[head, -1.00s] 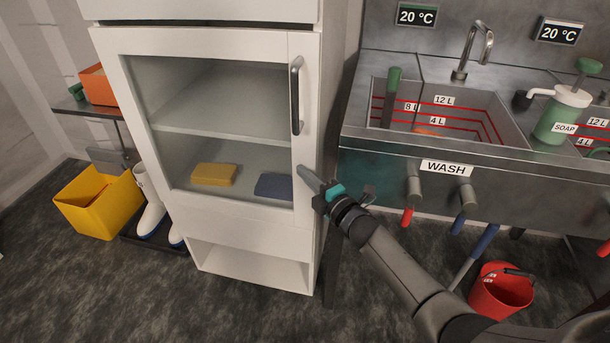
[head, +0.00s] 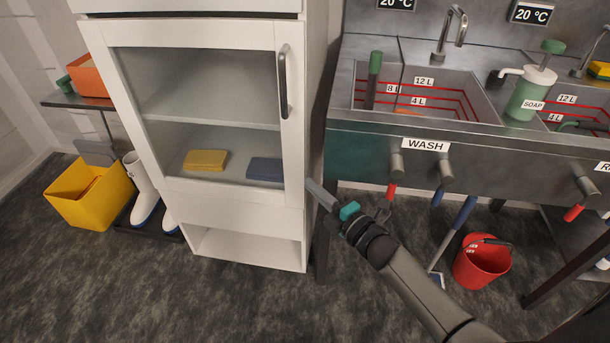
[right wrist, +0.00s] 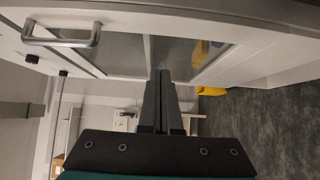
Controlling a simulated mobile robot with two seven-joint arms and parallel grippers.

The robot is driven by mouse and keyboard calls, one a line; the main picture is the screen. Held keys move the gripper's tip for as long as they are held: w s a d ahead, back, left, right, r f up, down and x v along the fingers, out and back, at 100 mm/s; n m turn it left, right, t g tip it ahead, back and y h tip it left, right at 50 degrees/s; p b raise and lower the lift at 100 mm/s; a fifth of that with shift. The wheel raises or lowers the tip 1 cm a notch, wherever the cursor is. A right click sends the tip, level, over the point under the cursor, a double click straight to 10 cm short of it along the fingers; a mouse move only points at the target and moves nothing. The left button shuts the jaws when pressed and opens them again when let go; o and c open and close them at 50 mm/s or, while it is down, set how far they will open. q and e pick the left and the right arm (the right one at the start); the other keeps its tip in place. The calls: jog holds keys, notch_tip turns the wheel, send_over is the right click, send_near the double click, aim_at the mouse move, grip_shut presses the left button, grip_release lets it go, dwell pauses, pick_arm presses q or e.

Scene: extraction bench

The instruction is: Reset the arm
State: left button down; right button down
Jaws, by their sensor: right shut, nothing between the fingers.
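My right gripper (head: 325,198) is shut and empty in the head view. It is in front of the gap between the white cabinet (head: 250,223) and the sink bench, low beside the cabinet door's right edge. In the right wrist view its closed fingers (right wrist: 160,100) point toward the cabinet, whose door handle (right wrist: 62,36) shows at upper left. The glass cabinet door (head: 200,110) looks closed, and its metal handle (head: 283,82) is above the gripper. I cannot tell whether the fingers touch the cabinet. My left gripper is not in view.
A yellow sponge (head: 205,160) and a blue sponge (head: 265,169) lie inside the cabinet. The wash sink (head: 345,105) has valve handles below its front. A red bucket (head: 482,262) stands under the bench. A yellow bin (head: 85,205) and white boots (head: 146,204) are at left. Floor in front is clear.

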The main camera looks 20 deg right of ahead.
jog(key=shift+s, duration=0.55)
jog(key=s+d+f+m+g+h, duration=0.15)
jog(key=s+f+m, duration=0.3)
jog(key=f, duration=0.45)
jog(key=s+f+m+g+h, duration=0.1)
jog(key=s+f+m+g, duration=0.2)
jog(key=s+f, duration=0.35)
jog(key=s+f+m+g+h, duration=0.2)
jog(key=s+f+m+g, duration=0.15)
jog(key=f, duration=0.65)
jog(key=s+f+m+g, duration=0.2)
jog(key=s+f, duration=0.2)
jog(key=s, duration=0.3)
jog(key=s+a+f+m+g, duration=0.1)
jog(key=s+f+m+g, duration=0.1)
jog(key=s, duration=0.6)
jog(key=s+a+f+m+g, duration=0.1)
jog(key=s+f+m+g, duration=0.2)
jog(key=s+f, duration=0.4)
jog(key=shift+s, duration=0.65)
